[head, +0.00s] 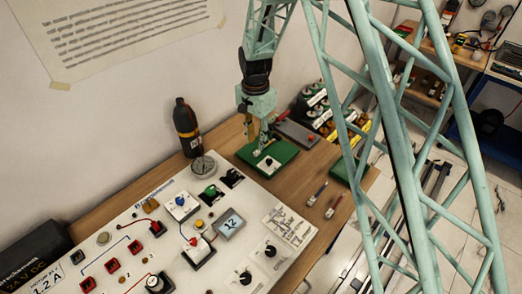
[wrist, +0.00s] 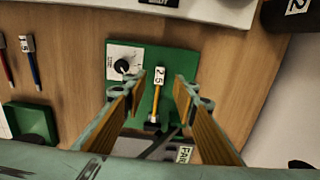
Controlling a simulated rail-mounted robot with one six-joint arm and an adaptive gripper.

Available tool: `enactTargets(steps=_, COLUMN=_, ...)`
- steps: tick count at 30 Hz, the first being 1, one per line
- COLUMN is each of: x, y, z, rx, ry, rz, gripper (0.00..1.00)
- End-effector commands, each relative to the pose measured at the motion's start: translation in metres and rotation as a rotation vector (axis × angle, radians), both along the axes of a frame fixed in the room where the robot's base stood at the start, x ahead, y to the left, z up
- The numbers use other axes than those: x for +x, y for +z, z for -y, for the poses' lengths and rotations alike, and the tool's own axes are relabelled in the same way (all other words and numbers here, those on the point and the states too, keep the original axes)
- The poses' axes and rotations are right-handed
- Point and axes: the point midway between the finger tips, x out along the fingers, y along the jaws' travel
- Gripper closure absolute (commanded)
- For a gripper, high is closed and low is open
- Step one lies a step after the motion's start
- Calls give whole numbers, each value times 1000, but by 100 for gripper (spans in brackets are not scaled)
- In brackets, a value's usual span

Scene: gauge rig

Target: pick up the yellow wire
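The yellow wire (wrist: 157,101) stands out against a green board (wrist: 181,61) in the wrist view, with a white label marked 25 at its upper end and a black part at its lower end. My gripper (wrist: 158,82) is open, one finger on each side of the wire, with a gap on both sides. In the head view my gripper (head: 260,150) hangs down over the green board (head: 284,153) at the back of the bench. I cannot make out the wire there.
A white dial block with a black knob (wrist: 122,67) sits on the board beside my left finger. Two labelled leads, one red (wrist: 8,68) and one blue (wrist: 34,70), lie to the left. A dark bottle (head: 186,128) and a white control panel (head: 170,240) stand nearby.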

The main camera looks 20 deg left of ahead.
Motion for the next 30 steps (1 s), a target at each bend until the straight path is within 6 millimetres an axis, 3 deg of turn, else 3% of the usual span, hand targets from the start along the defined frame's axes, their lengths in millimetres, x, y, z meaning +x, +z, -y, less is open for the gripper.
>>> enactTargets(steps=11, x=0, y=-6, z=0, rx=0, ry=0, rz=-1, gripper=74)
enactTargets(steps=24, x=0, y=-45, z=0, rx=0, ry=0, rz=0, gripper=74)
enactTargets(steps=30, x=0, y=-52, z=0, rx=0, ry=0, rz=0, gripper=74)
